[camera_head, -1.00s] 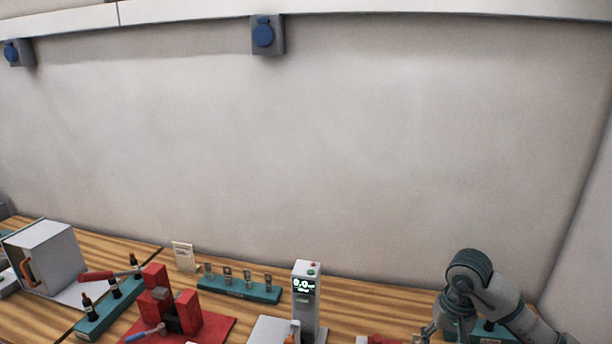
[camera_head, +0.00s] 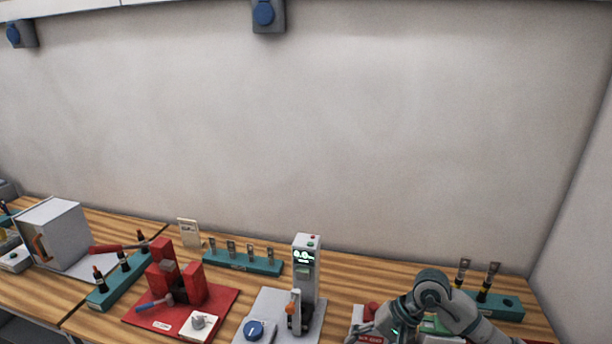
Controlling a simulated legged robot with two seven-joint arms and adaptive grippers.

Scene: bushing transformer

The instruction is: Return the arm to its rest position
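My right arm comes in from the lower right, bent over the right end of the wooden bench (camera_head: 350,287). Its gripper (camera_head: 368,335) is low at the bottom edge of the head view, beside a red and white device (camera_head: 368,312). The fingers are too small and partly cut off, so I cannot tell if they are open or shut or hold anything. My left arm and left gripper are not in view.
A grey display unit (camera_head: 305,270), a red press-like fixture (camera_head: 190,285) and a white box (camera_head: 55,232) stand on the bench. Teal racks hold small parts at the back (camera_head: 243,262), left (camera_head: 118,282) and right (camera_head: 508,306).

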